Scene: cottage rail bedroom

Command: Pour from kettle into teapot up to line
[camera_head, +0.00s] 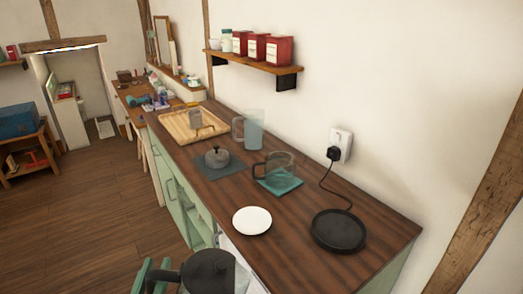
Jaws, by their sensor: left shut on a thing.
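The kettle (208,268), with a dark lid and a paler body, is at the bottom edge, in front of the counter and partly cut off by the frame. My left gripper (158,276), with green fingers, is shut on its dark handle at the kettle's left side. The kettle looks about upright. The glass teapot (280,165) stands open on a teal mat (279,186), its dark handle to the left. Its fill line and any contents are too small to tell. A grey lid (217,157) lies on a dark mat (233,174) left of the teapot. My right gripper is not in view.
A white saucer (252,220) lies near the counter's front edge, between kettle and teapot. A black round base (338,231) with a cord to the wall socket (341,143) is on the right. A glass jug (254,130) and wooden tray (178,125) stand behind.

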